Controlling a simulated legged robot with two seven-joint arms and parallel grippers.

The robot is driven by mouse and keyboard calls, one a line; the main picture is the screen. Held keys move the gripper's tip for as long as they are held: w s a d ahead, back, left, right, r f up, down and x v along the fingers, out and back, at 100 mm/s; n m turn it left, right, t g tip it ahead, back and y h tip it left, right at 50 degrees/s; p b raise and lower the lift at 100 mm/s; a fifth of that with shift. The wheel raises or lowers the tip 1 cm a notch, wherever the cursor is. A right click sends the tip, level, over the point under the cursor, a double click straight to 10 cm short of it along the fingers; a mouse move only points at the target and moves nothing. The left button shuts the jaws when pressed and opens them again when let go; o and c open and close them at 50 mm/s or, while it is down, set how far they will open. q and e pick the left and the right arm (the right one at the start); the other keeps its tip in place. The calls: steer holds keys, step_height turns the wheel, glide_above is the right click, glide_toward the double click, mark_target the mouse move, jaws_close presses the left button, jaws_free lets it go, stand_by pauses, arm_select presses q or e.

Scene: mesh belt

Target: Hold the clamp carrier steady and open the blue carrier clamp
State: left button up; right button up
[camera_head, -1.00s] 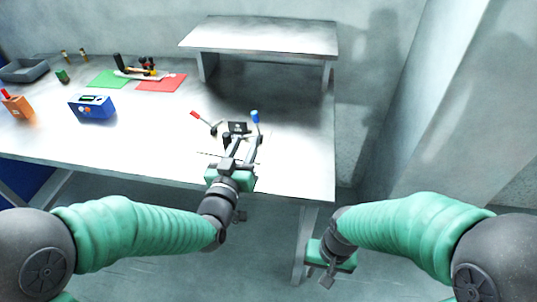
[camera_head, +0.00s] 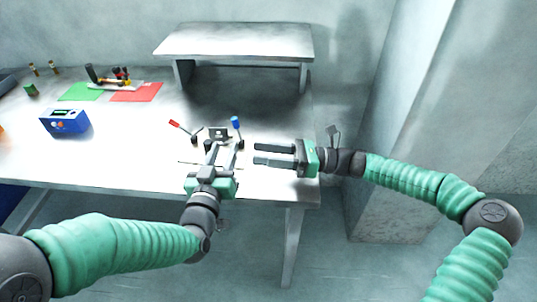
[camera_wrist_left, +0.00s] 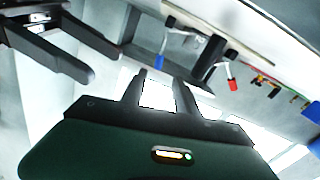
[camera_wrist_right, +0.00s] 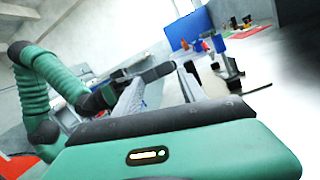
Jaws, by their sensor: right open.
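The clamp carrier (camera_head: 219,133) is a small dark block on the table near its front edge. Its blue carrier clamp (camera_head: 236,123) has a raised blue-tipped lever on the right; a red-tipped lever (camera_head: 175,124) leans left. Both levers also show in the left wrist view, blue (camera_wrist_left: 160,61) and red (camera_wrist_left: 232,84). My left gripper (camera_head: 223,151) points at the carrier from the front, its fingers apart; whether they press on the carrier is unclear. My right gripper (camera_head: 256,154) is open and empty, pointing left, just right of the left gripper's fingers and in front of the blue clamp.
A raised metal shelf (camera_head: 235,40) stands behind the carrier. A blue box (camera_head: 65,121), a green mat (camera_head: 80,92) and a red mat (camera_head: 136,93) with tools lie to the left. A wall pillar (camera_head: 400,150) rises at the right beyond the table edge.

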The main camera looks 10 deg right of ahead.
mark_target(209, 148)
steer(key=w+f, duration=0.1)
steer(key=w+d+f+t+h, duration=0.1)
steer(key=w+d+f+n+h, duration=0.1)
steer(key=f, duration=0.1)
steer(key=shift+t, duration=0.4)
steer(key=shift+w+f, duration=0.2)
steer(key=shift+w, duration=0.1)
steer(key=shift+n, duration=0.3)
steer(key=x, duration=1.7)
steer(key=shift+s, duration=0.1)
steer(key=shift+d, duration=0.1)
steer(key=shift+c, duration=0.3)
jaws_close()
jaws_free()
steer(key=shift+c, duration=0.6)
